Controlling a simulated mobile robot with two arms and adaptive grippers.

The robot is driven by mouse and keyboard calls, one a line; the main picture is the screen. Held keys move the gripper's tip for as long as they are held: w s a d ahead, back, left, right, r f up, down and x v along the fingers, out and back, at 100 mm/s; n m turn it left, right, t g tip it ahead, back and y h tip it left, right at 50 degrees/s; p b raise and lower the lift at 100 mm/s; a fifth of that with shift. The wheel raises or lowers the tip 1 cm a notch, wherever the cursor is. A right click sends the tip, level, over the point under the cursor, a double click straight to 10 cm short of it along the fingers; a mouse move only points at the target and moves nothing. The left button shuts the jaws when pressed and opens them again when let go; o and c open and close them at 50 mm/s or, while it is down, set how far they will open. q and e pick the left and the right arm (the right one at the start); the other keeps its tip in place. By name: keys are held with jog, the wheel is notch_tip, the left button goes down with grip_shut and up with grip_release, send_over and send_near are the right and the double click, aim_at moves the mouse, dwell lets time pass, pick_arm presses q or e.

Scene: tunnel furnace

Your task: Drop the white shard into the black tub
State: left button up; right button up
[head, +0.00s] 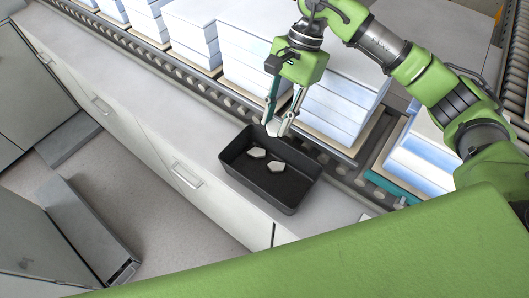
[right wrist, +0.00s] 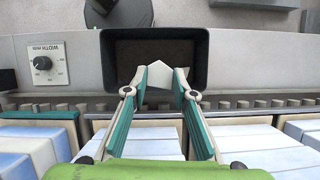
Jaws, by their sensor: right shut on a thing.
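The black tub (head: 297,184) stands on the pale counter beside the roller conveyor. Two white shards, one on the left (head: 256,153) and one on the right (head: 276,167), lie apart on its floor. My right gripper (head: 279,122) is shut on another white shard (head: 273,128), held at the tub's far edge in the head view. In the right wrist view, this held shard (right wrist: 159,77) sits between the fingertips, against the dark inside of the tub (right wrist: 126,48). Its height above the tub is hard to tell. My left gripper is not in view.
A roller conveyor (head: 190,79) runs along the back of the counter with stacks of white-blue slabs (head: 256,60) on boards. A control panel with a black dial (right wrist: 42,63) is left of the tub in the right wrist view. The counter left of the tub (head: 165,125) is clear.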

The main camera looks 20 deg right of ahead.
jog(key=shift+s+f+b, duration=0.25)
jog(key=shift+f+b, duration=0.05)
jog(key=shift+f, duration=0.3)
jog(key=shift+s+f+b, duration=0.2)
jog(key=shift+f+b, duration=0.05)
jog(key=shift+f, duration=0.3)
notch_tip(320, 180, down, 4)
jog(key=shift+w+r+b, duration=0.15)
jog(key=shift+r+b, duration=0.1)
jog(key=shift+b, duration=0.3)
jog(key=o, duration=1)
jog(key=shift+c, duration=0.2)
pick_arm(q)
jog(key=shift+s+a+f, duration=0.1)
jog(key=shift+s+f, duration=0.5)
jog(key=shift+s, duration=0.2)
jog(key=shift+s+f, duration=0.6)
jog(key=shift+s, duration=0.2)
pick_arm(e)
jog(key=shift+o, duration=0.8)
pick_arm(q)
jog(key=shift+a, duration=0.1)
pick_arm(e)
jog(key=shift+r, duration=0.15)
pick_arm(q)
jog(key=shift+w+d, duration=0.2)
pick_arm(e)
jog(key=v, duration=1.1)
jog(key=shift+r, duration=0.4)
jog(key=shift+d, duration=0.1)
